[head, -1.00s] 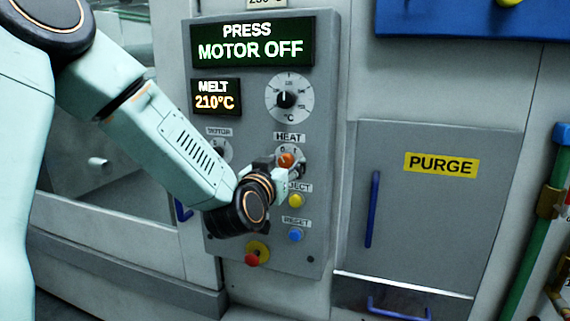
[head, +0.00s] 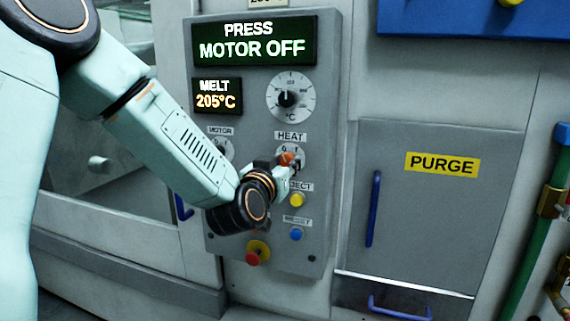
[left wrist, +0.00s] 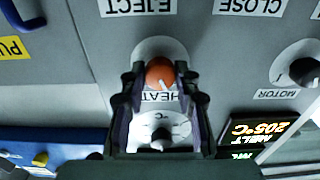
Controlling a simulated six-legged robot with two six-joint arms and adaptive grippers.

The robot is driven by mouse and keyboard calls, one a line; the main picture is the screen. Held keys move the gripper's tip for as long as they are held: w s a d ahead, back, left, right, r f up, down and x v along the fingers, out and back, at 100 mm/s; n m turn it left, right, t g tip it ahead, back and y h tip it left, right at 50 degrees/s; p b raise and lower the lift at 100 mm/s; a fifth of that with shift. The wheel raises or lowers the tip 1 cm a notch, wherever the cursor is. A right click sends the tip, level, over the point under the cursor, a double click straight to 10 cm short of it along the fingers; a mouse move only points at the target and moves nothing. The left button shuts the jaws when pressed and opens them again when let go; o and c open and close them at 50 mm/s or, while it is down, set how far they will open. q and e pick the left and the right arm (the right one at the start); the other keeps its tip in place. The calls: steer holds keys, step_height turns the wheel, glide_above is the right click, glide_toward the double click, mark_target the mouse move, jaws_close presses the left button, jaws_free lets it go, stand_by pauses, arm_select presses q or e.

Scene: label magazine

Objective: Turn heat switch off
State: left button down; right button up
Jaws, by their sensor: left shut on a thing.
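The heat switch is an orange knob (head: 286,159) on a pale dial under the HEAT label on the grey control panel (head: 255,120). In the left wrist view, which shows the panel upside down, the orange knob (left wrist: 160,73) sits between the two dark fingers. My left gripper (head: 282,167) is at the panel, shut on the heat knob, and partly covers its dial. Its fingers (left wrist: 160,85) flank the knob on both sides. The knob's exact pointer direction is hard to read. My right gripper is not in view.
The yellow eject button (head: 297,199) and blue reset button (head: 296,234) sit just below. A red knob on yellow (head: 257,252) is lower left. The motor dial (head: 222,147) is left, partly behind my arm. The melt display (head: 217,96) reads 205°C; another says PRESS MOTOR OFF.

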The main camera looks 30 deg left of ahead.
arm_select(q)
steer(key=shift+f+n, duration=0.1)
steer(key=shift+n, duration=0.7)
steer(key=c, duration=1.4)
jaws_free()
steer(key=o, duration=0.4)
steer(key=shift+w+f, duration=0.1)
steer(key=shift+w, duration=0.15)
steer(key=shift+s, duration=0.1)
steer(key=shift+s, duration=0.1)
steer(key=shift+s, duration=0.2)
steer(key=v, duration=0.7)
